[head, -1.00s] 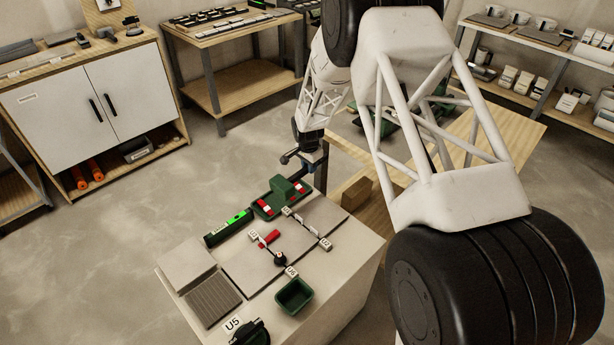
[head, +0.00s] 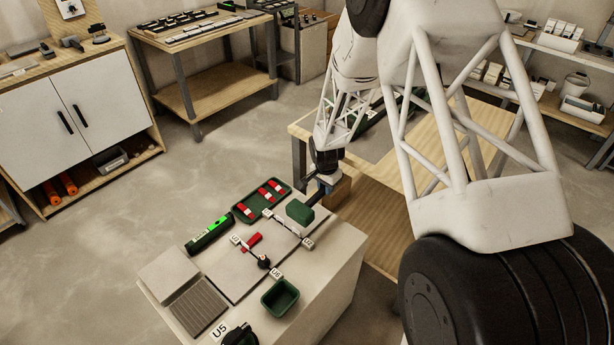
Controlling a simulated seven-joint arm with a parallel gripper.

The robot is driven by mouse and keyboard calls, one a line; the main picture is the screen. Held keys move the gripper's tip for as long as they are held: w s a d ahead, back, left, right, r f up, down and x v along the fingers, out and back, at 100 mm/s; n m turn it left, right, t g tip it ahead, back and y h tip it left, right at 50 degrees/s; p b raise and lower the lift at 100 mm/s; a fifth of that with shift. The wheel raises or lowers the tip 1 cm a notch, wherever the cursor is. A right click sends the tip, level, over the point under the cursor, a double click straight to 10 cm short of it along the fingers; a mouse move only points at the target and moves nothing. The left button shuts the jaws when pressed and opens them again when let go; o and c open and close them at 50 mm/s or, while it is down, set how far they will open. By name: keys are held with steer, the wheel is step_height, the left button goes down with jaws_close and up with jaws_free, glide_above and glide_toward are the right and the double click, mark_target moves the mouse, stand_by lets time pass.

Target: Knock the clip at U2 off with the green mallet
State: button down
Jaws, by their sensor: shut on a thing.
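My gripper (head: 326,187) is shut on the handle of the green mallet, at the back right corner of the work block. The mallet's green head (head: 300,211) hangs over or near the back right tile edge; I cannot tell its height. Small clips with tag plates stand along the joints of the grey tiles (head: 228,272). The tag at the right joint (head: 308,243) looks like U2, but is too small to read surely. A red piece (head: 252,242) lies by the left tag, and a black knob (head: 263,261) stands at the middle of the joint.
A green tray (head: 242,216) with several red-and-white pieces lies behind the tiles. A green level (head: 210,235) lies at the left. A wooden table (head: 380,215) stands close behind my gripper.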

steer(key=s+d, duration=0.5)
steer(key=s, duration=0.1)
steer(key=shift+s, duration=0.3)
steer(key=shift+f, duration=0.2)
steer(key=shift+f, duration=3.8)
steer(key=shift+w+a, duration=1.4)
steer(key=shift+w, duration=0.05)
